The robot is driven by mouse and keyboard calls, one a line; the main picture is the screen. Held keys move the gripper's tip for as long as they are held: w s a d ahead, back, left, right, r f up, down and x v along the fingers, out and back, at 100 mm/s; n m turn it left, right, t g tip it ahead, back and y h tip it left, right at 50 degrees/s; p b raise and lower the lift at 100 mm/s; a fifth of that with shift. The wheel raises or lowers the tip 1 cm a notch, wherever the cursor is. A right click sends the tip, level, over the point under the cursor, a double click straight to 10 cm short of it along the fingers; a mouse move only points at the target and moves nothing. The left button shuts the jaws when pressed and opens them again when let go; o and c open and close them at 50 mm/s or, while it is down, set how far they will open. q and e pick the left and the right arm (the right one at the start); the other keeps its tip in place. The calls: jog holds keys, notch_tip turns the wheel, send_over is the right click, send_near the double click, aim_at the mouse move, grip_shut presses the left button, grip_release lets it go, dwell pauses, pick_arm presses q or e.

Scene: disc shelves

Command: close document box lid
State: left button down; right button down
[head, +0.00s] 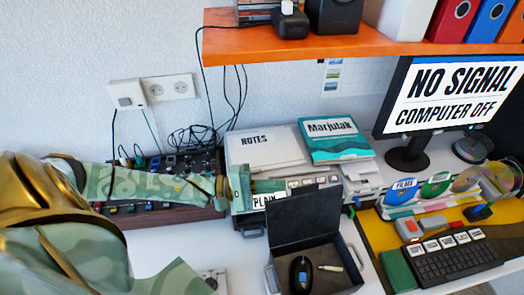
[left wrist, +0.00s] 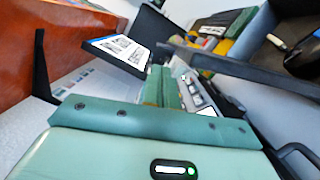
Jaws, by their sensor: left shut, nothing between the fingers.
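The document box (head: 348,254) is a dark open-topped box on the white desk in the lower middle of the head view. Its dark lid (head: 303,216) stands raised along the back side. Inside lie a black mouse and a small pale object. My left gripper (head: 275,186) is shut and empty, just behind and above the lid's upper left edge; I cannot tell whether it touches. In the left wrist view its green fingers (left wrist: 163,86) are together, with the dark lid (left wrist: 235,68) beyond to the right. My right gripper is not in view.
Behind the lid are a NOTES box (head: 265,148) and a teal Marjutak box (head: 335,140). An orange shelf (head: 300,40) hangs above. A monitor (head: 450,95), disc rack and keyboard (head: 458,262) stand right. A cable-filled tray (head: 150,205) is under my left arm.

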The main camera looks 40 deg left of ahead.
pick_arm(q)
jog(key=shift+x, duration=2.25)
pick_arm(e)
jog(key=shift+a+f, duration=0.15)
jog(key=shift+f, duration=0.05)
pick_arm(q)
jog(key=shift+s+r, duration=0.1)
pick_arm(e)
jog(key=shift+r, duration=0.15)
